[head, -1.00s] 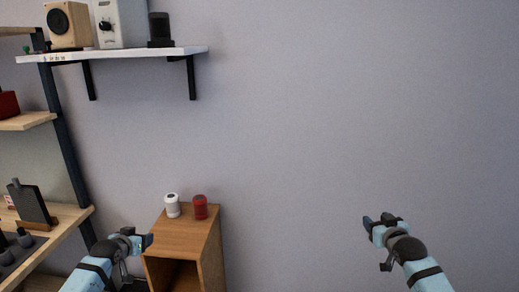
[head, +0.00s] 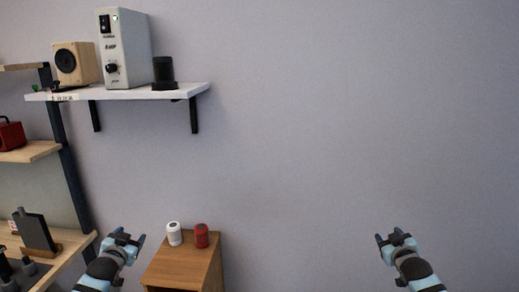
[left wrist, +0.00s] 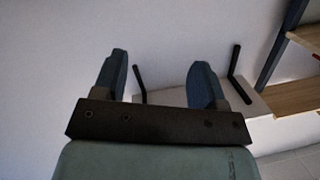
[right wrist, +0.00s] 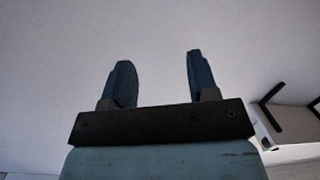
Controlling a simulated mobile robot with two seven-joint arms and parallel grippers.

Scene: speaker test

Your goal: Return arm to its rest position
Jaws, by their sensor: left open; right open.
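My left gripper (head: 124,238) is in the lower left of the head view, left of the wooden cabinet and in front of it. It is open, and its fingers (left wrist: 160,82) stand apart with nothing between them in the left wrist view. My right gripper (head: 391,236) is in the lower right of the head view, in front of bare wall. It is open and empty, with its fingers (right wrist: 158,80) apart in the right wrist view. Neither gripper touches anything visible.
A white wall shelf (head: 130,92) holds a wooden speaker (head: 76,63), a grey amplifier (head: 125,50) and a black cylinder (head: 163,72). A white can (head: 174,234) and a red can (head: 201,236) stand on the wooden cabinet (head: 183,268). A shelving rack (head: 66,165) is at left. The right side is clear.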

